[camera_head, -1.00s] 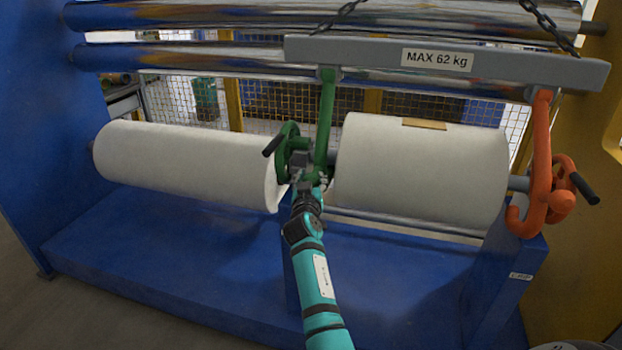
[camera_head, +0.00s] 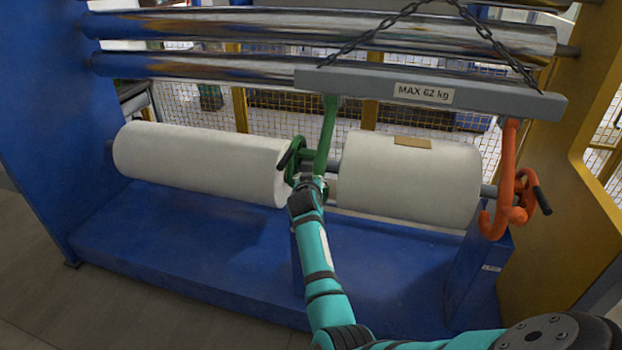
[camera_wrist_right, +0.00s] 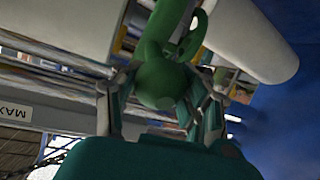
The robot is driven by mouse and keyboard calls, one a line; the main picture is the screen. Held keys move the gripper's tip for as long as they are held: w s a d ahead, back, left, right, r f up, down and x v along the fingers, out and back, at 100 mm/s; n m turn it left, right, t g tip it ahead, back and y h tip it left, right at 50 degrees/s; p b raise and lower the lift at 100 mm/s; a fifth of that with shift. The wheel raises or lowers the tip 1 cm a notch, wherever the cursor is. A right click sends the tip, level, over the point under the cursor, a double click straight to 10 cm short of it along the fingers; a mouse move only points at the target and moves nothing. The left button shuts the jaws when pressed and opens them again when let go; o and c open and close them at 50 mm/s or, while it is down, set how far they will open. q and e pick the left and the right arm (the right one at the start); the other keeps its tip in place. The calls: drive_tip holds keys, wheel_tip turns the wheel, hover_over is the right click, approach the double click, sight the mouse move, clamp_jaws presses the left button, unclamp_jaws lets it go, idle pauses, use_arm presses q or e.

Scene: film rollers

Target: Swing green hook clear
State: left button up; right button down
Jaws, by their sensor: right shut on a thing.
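The green hook (camera_head: 327,135) hangs from the left part of the grey lifting beam (camera_head: 365,85), between the two white rolls. My right gripper (camera_head: 309,182) is at its lower part. In the right wrist view the fingers are shut on the rounded end of the green hook (camera_wrist_right: 160,82). The arm covers the hook's bottom, so I cannot tell whether it is around the shaft. The orange hook (camera_head: 508,165) hangs from the beam's right end, by the right end of the wide white roll (camera_head: 405,180). My left gripper is not in view.
The longer white roll (camera_head: 200,160) lies just left of the green hook. Chains (camera_head: 385,32) hold the beam. Chrome rollers (camera_head: 220,28) run behind it. A blue base (camera_head: 200,240) lies below, and a yellow frame (camera_head: 565,160) stands at the right.

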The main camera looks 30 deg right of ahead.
drive_tip(key=shift+s+a+r, duration=0.15)
drive_tip(key=shift+a+r, duration=0.05)
drive_tip(key=shift+a, duration=0.1)
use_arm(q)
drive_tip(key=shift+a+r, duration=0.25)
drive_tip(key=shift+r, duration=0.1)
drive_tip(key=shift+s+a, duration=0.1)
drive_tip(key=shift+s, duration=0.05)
use_arm(e)
drive_tip(key=shift+r, duration=0.15)
drive_tip(key=c, duration=1.2)
unclamp_jaws()
drive_tip(key=o, duration=0.5)
drive_tip(key=shift+s+a+r, duration=0.1)
drive_tip(key=shift+s+r, duration=0.05)
drive_tip(key=shift+r, duration=0.2)
drive_tip(key=shift+s+a+r, duration=0.1)
drive_tip(key=shift+w+d, duration=0.2)
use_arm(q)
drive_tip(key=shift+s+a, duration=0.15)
use_arm(e)
wheel_tip(320, 180, up, 10)
drive_tip(key=shift+s+a+f, duration=0.1)
drive_tip(key=shift+a, duration=0.05)
